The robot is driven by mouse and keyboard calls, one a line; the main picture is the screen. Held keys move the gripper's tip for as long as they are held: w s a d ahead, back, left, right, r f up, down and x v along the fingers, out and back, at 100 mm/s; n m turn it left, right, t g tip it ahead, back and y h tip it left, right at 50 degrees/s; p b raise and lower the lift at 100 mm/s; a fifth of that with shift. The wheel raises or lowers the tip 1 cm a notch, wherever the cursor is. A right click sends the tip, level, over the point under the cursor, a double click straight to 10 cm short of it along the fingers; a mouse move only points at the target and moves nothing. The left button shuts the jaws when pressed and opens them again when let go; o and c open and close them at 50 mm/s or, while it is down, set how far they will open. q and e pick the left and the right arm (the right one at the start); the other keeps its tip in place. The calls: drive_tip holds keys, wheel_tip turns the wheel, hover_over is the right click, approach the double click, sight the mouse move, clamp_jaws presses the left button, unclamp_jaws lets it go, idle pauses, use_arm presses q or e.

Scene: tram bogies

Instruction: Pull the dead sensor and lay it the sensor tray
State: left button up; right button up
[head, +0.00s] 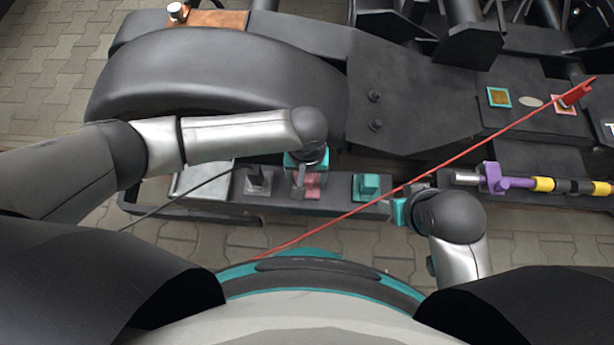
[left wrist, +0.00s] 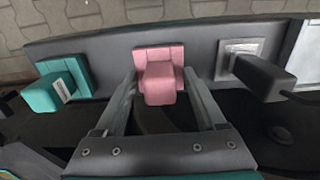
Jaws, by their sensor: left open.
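A pink block-shaped sensor (head: 313,188) sits on the dark ledge between a grey one and a teal one. In the left wrist view the pink sensor (left wrist: 158,75) stands between the fingers of my left gripper (left wrist: 160,100), which are open on either side of it. The grey sensor (head: 257,181) has a dark cable, and the teal sensor (head: 367,186) stands to the right. No mark shows which one is dead. A pale, shallow tray (head: 187,193) lies at the left end of the ledge, partly behind my left arm. My right gripper (head: 402,205) is near the ledge's right part; its fingers are unclear.
A purple clamp (head: 493,178) holds a yellow-and-black rod right of my right gripper. A large dark rounded housing (head: 215,80) rises behind my left arm. Paving shows in front of the ledge.

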sight(306, 176)
drive_tip(key=shift+r, duration=0.3)
use_arm(q)
clamp_jaws()
idle(0.6)
use_arm(e)
drive_tip(key=shift+f, duration=0.1)
use_arm(q)
drive_tip(key=shift+r+p, duration=0.8)
drive_tip(key=shift+p, duration=0.3)
drive_tip(key=shift+r+p, duration=0.75)
drive_tip(key=shift+p, duration=0.2)
drive_tip(key=shift+r+p, duration=0.65)
drive_tip(key=shift+p, duration=0.1)
drive_tip(key=shift+r+p, duration=0.8)
drive_tip(key=shift+p, duration=0.15)
use_arm(e)
drive_tip(key=s+d+f+g, duration=0.1)
drive_tip(key=s+f, duration=0.3)
drive_tip(key=f, duration=0.5)
drive_tip(key=s+d+f+g, duration=0.1)
drive_tip(key=s+d+f, duration=0.2)
drive_tip(key=f, duration=0.6)
drive_tip(key=shift+s+f+h, duration=0.3)
drive_tip(key=shift+s+f, duration=0.05)
drive_tip(key=shift+s, duration=0.1)
